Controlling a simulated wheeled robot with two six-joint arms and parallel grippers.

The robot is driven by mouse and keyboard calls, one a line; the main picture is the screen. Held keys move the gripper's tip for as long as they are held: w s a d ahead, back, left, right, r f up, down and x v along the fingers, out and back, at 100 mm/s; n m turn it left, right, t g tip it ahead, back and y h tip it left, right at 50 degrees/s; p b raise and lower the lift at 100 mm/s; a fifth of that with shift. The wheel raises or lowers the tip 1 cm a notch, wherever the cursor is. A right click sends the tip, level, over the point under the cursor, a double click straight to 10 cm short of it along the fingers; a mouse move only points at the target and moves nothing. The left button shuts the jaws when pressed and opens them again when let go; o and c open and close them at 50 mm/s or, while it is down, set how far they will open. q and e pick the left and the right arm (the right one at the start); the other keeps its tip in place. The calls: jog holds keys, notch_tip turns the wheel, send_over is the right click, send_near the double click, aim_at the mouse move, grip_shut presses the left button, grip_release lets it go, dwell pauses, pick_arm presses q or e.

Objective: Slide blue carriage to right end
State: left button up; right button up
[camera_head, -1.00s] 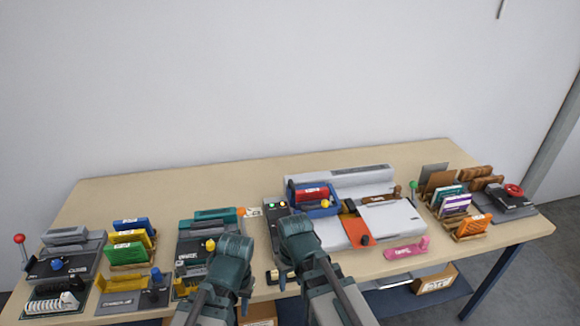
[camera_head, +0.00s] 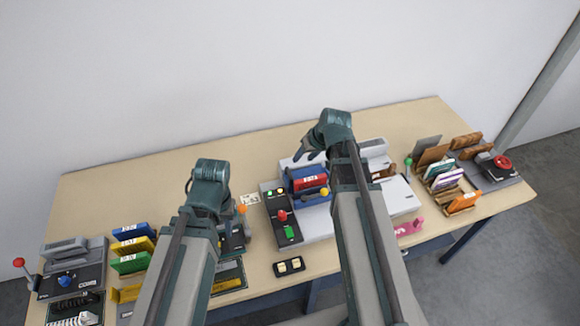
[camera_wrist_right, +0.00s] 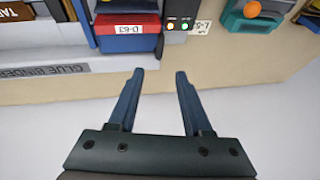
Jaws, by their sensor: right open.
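The blue carriage (camera_head: 308,172) is at the left end of the light grey glue binder, beside the dark button panel. It holds a red block (camera_head: 308,183) with a white label. In the right wrist view the carriage (camera_wrist_right: 128,44) lies beyond my fingertips, with the red block (camera_wrist_right: 110,26) on it. My right gripper (camera_head: 304,151) is above and behind the carriage, apart from it; its two fingers (camera_wrist_right: 160,73) are spread and empty. My left gripper (camera_head: 212,190) is left of the binder, above the teal device; its fingers are not clear.
My right forearm covers the binder's middle. Card racks (camera_head: 442,178) stand at the right. A small black switch box (camera_head: 289,266) lies in front. The back strip of table is clear.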

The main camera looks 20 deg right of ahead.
aim_at(290, 174)
jog(key=b+x, duration=1.2)
jog(key=x, duration=0.2)
jog(key=shift+r, duration=0.1)
jog(key=shift+c, duration=0.2)
grip_shut()
dwell(1.1)
